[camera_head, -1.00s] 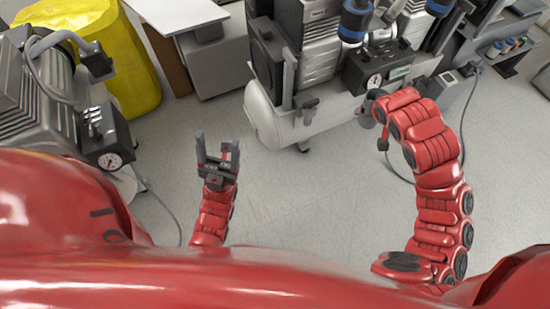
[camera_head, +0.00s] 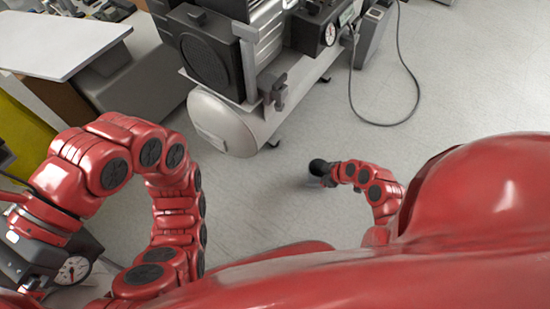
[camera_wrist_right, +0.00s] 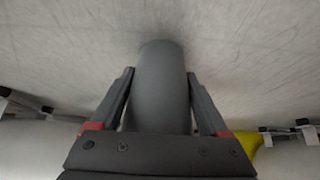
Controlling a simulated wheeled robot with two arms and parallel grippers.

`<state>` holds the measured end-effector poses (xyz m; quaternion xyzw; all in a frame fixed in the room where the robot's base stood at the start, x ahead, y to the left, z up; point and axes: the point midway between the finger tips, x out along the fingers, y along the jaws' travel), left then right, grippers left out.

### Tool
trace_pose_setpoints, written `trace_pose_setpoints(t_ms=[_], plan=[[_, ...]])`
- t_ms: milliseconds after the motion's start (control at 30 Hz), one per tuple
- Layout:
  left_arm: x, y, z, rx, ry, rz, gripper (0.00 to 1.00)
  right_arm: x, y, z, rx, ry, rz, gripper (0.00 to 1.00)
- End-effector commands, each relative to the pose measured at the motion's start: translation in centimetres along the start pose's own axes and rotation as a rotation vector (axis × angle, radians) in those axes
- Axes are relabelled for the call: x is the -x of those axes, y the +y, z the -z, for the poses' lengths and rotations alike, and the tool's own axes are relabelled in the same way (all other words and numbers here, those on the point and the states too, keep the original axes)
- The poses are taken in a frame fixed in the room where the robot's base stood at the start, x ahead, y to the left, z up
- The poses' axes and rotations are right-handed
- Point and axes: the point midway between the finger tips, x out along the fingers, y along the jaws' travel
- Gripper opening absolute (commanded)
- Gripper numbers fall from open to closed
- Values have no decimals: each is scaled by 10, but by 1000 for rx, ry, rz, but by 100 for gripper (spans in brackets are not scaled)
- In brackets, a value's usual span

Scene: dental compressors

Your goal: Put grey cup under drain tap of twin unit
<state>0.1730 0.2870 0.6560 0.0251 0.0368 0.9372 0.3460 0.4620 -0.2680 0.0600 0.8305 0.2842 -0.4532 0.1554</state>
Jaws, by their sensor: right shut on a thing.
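The grey cup (camera_wrist_right: 160,85) fills the middle of the right wrist view, between the two fingers of my right gripper (camera_wrist_right: 160,98), which is shut on it. In the head view my right gripper (camera_head: 325,172) is low over the floor, in front of and to the right of the unit's tank, with the cup (camera_head: 317,167) showing as a small dark shape at its tip. The twin unit (camera_head: 228,118) has a pale horizontal tank and dark machinery on top. A grey fitting (camera_head: 277,92) sits at the tank's side; I cannot tell whether it is the drain tap.
A white-topped table (camera_head: 65,45) is at the upper left. A dark cable (camera_head: 385,122) loops on the floor to the right. Open floor lies around my right gripper.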

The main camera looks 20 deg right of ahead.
Motion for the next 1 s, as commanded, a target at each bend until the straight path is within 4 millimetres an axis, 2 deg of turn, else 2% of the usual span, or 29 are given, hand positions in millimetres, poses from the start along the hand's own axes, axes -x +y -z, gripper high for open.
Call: trace_pose_setpoints(t_ms=[200, 400, 633, 800, 867, 1000], plan=[[-6, -2, 15, -7, 23, -2, 84, -36, -1, 58, 11, 6, 2, 24], [-7, 0, 20, -37, -9, -43, 84, -59, -1, 93, 5, 3, 2, 24], [-7, 2, 24, -55, -28, -69, 84, -71, -1, 112, 4, 2, 2, 24], [-8, 4, 31, -89, -62, -111, 84, -88, -1, 139, 5, 4, 1, 24], [-8, 4, 41, -120, -89, -147, 84, -98, -1, 129, 2, 0, 1, 24], [-8, 7, 40, -140, -109, -177, 84, -99, 0, 127, 1, 0, 1, 24]])
